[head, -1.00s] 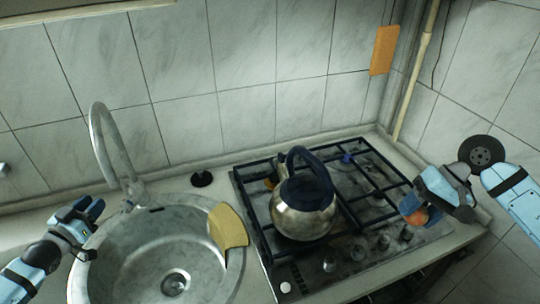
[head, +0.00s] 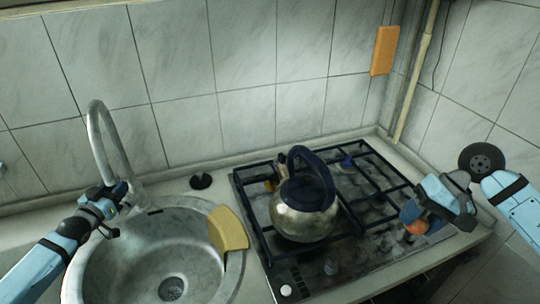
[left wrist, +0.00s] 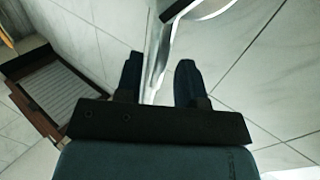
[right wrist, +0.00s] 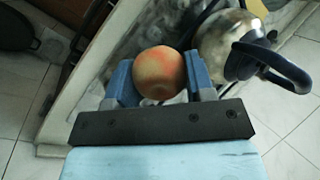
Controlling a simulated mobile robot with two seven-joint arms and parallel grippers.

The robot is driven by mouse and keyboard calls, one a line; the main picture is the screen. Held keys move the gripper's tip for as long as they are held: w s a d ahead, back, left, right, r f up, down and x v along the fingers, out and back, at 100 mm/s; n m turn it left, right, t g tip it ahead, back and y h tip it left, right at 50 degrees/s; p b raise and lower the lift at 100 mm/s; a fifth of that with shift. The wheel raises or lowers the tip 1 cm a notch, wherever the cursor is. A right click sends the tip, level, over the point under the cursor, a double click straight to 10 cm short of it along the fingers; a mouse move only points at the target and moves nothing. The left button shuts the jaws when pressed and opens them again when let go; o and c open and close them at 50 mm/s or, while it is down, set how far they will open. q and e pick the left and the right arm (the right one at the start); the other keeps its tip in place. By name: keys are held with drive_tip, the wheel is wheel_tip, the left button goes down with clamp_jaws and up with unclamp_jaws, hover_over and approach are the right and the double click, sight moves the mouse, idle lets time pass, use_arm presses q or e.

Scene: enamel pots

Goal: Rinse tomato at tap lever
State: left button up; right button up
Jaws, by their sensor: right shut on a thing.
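The tap (head: 104,140) is a tall metal arch behind the round sink (head: 210,280). My left gripper (head: 122,190) is at the tap's base; the lever is hard to tell apart there. In the left wrist view my left gripper (left wrist: 158,78) has its fingers spread, with the metal of the tap (left wrist: 157,50) showing between and beyond them. The tomato (head: 414,228), orange-red and round, is held in my right gripper (head: 411,219) over the front right of the stove. In the right wrist view the tomato (right wrist: 160,72) sits between the fingers of the right gripper (right wrist: 160,82).
A steel kettle (head: 300,215) with a dark blue handle stands on the black stove (head: 375,180) between the sink and my right gripper. A yellow cloth or sponge (head: 228,228) lies on the sink's right rim. A small black stopper (head: 201,181) is behind the sink.

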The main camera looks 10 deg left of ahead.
use_arm(q)
drive_tip(key=shift+w+d, duration=0.1)
drive_tip(key=shift+w, duration=0.8)
clamp_jaws()
drive_tip(key=shift+s+f+t+b, duration=0.2)
drive_tip(key=shift+s+t+b, duration=0.15)
drive_tip(key=shift+b, duration=0.2)
use_arm(e)
drive_tip(key=shift+f, duration=0.5)
use_arm(q)
drive_tip(key=shift+s+t, duration=0.1)
drive_tip(key=shift+t, duration=0.15)
use_arm(e)
drive_tip(key=shift+f, duration=0.15)
use_arm(q)
drive_tip(key=shift+r, duration=0.2)
unclamp_jaws()
drive_tip(key=shift+s, duration=0.15)
